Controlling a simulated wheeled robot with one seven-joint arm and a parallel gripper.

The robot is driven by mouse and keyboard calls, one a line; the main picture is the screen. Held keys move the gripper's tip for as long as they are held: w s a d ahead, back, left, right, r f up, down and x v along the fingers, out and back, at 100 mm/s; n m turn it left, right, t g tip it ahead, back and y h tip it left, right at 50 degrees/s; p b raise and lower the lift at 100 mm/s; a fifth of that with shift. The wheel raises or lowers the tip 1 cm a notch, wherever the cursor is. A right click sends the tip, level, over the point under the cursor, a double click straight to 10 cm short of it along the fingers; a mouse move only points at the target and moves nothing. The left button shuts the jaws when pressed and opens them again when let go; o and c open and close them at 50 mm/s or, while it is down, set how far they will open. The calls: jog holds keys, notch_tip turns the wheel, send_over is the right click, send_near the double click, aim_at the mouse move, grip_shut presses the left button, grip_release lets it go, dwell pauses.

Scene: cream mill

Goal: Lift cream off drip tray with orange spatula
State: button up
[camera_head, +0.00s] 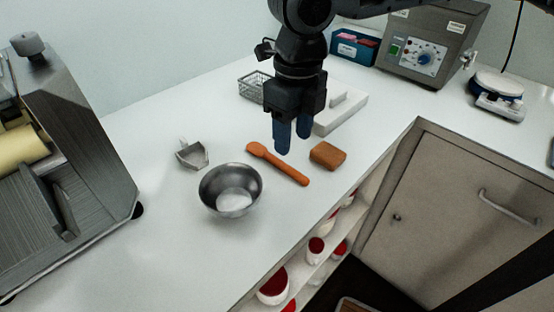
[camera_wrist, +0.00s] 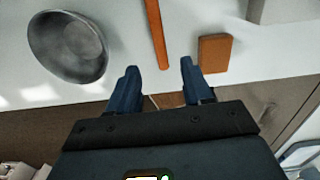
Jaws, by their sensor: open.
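The orange spatula (camera_head: 280,165) lies flat on the white counter, between a metal bowl and a brown block. In the wrist view its handle (camera_wrist: 157,35) points down toward the gap between my fingers. My gripper (camera_head: 292,144) is open and empty, with its blue fingers pointing down; they also show in the wrist view (camera_wrist: 158,68). It appears to be above the counter, apart from the spatula. A metal machine with a yellow roller (camera_head: 22,148) stands at the left. I cannot clearly make out a drip tray or cream on it.
The metal bowl (camera_head: 215,187) has something white inside. A small metal scoop (camera_head: 191,155) lies behind it. The brown block (camera_head: 327,155) is right of the spatula. A wire basket (camera_head: 250,86) and white slab (camera_head: 342,112) are behind. Open shelves lie below the counter's front edge.

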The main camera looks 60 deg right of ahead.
aim_at(291, 169)
jog(key=shift+s+d+f, duration=0.15)
jog(key=shift+f, duration=0.3)
jog(key=shift+a+f, duration=0.2)
jog(key=shift+f, duration=3.25)
grip_shut()
